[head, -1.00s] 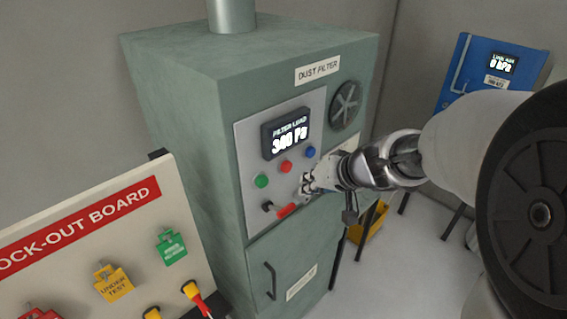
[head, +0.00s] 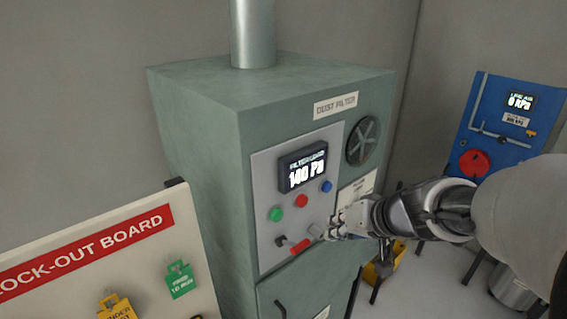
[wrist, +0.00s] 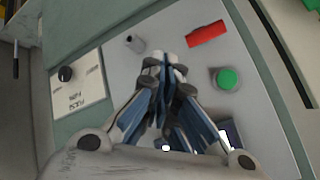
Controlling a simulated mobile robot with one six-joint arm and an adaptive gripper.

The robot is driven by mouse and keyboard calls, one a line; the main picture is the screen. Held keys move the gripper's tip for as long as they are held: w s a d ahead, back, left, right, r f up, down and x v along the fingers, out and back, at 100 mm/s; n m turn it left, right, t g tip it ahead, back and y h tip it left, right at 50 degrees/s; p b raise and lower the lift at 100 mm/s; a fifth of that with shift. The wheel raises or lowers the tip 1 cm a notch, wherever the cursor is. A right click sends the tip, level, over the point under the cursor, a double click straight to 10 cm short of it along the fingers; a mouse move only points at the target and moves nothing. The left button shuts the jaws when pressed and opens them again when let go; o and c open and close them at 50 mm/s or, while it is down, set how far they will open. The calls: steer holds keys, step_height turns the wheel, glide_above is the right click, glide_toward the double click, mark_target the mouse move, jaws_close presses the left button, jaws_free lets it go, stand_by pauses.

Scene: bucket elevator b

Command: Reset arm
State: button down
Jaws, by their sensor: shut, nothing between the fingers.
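My gripper (head: 325,232) is shut and empty in front of the grey control panel (head: 264,170) of the dust filter (head: 200,130). In the head view its fingertips are just right of the red-handled lever (head: 299,246) and below the red button (head: 301,201). In the wrist view my closed fingers (wrist: 171,60) point at the panel, with the red lever handle (wrist: 207,34) and green button (wrist: 227,79) to their right. The fingers look apart from both; whether they touch the panel I cannot tell. The display (head: 305,172) reads 140 Pa.
The lock-out board (head: 95,250) with hanging tags stands at the left front. A handwheel (head: 363,141) is on the filter. A blue panel (head: 500,125) with a red disc stands at the right. A yellow bin (head: 398,256) is on the floor behind my arm.

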steer(key=s+a+f+n+g+b, duration=0.1)
steer(key=s+a+f+b, duration=0.25)
steer(key=s, duration=0.25)
steer(key=s+a+f+n+g+b, duration=0.1)
steer(key=s+a+f+b, duration=0.1)
steer(key=s+b, duration=0.35)
steer(key=s+d+f+h+b, duration=0.2)
steer(key=s+f+b, duration=0.1)
steer(key=s, duration=0.3)
steer(key=s+d+f+g+h+b, duration=0.1)
steer(key=s+d+f+h+b, duration=0.1)
steer(key=s+f, duration=0.3)
steer(key=shift+s+d+f+m+b, duration=0.15)
steer(key=shift+s+d+m+b, duration=0.2)
steer(key=shift+s, duration=0.7)
steer(key=shift+a, duration=0.1)
